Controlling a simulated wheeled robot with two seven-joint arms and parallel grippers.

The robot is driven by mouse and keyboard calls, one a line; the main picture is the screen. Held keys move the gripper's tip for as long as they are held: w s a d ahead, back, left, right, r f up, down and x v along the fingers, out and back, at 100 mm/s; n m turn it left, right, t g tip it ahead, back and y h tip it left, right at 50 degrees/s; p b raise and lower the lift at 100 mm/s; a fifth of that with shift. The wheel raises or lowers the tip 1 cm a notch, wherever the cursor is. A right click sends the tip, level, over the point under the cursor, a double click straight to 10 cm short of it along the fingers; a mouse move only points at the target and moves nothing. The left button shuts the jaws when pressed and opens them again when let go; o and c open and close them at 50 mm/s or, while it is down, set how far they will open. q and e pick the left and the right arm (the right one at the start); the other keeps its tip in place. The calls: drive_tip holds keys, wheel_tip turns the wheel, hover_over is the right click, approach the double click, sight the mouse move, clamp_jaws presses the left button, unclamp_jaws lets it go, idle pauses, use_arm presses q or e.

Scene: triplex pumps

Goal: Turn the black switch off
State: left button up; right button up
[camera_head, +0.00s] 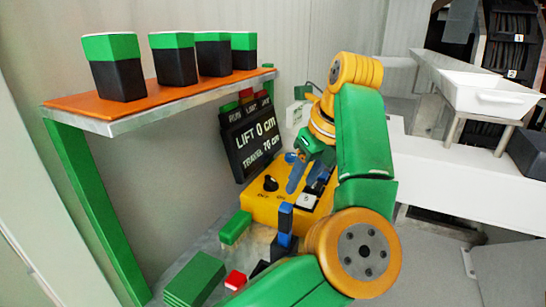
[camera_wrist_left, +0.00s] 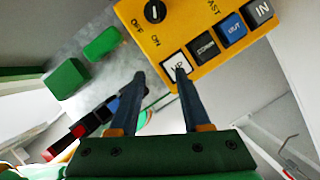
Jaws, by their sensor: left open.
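The black switch (camera_head: 270,183) is a round knob on the top of a yellow control box (camera_head: 262,205). The knob also shows in the left wrist view (camera_wrist_left: 155,11), near the top edge, with OFF and ON printed below it. Which label it points to I cannot tell. My left gripper (camera_head: 293,187) is open and empty, over the box to the right of the knob. In the left wrist view its two fingertips (camera_wrist_left: 158,73) are apart, below the knob, with the right tip by a white button marked UP (camera_wrist_left: 176,66). My right gripper is out of view.
More buttons (camera_wrist_left: 206,46) line the box. A black display (camera_head: 255,138) reading LIFT 0 cm stands behind. Green blocks (camera_head: 195,280) and red, black and blue pieces (camera_head: 235,280) lie in front. An orange shelf (camera_head: 150,98) with green-and-black containers (camera_head: 115,75) is at left.

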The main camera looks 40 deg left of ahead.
use_arm(q)
drive_tip(key=p, duration=0.3)
approach(271, 178)
drive_tip(key=x, duration=0.2)
drive_tip(key=shift+s+d+f, duration=0.1)
drive_tip(key=shift+f, duration=0.3)
drive_tip(key=x, duration=0.4)
drive_tip(key=shift+a+f, duration=0.2)
drive_tip(key=shift+a, duration=0.15)
drive_tip(key=shift+a+f, duration=0.2)
drive_tip(key=shift+f, duration=0.35)
use_arm(e)
drive_tip(key=r, duration=0.5)
drive_tip(key=shift+a+r, duration=0.35)
drive_tip(key=shift+r, duration=0.05)
